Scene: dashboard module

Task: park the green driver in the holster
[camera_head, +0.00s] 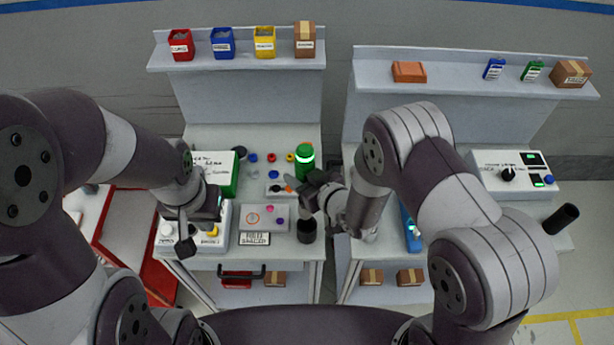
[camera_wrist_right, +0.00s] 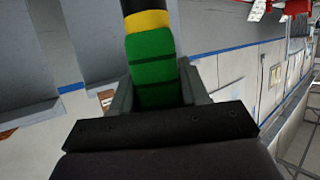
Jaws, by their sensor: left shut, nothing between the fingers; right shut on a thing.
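My right gripper (camera_head: 318,190) is shut on the green driver (camera_wrist_right: 151,65), above the left workbench. In the right wrist view the driver has a dark-grooved green handle between the fingers, a yellow band and a black end pointing up the picture. I cannot make the driver out clearly in the head view. A tilted black tube (camera_head: 562,218) at the right end of the right bench looks like the holster, apart from both grippers. My left gripper (camera_head: 184,240) is shut and empty over the left bench's front left part.
A green cylinder with a bright band (camera_head: 304,160) stands close behind my right gripper. A black upright cylinder (camera_head: 307,231) is just in front. A green-sided box (camera_head: 229,176) and a labelled panel (camera_head: 255,239) are nearby. A white control box (camera_head: 500,182) stands on the right bench.

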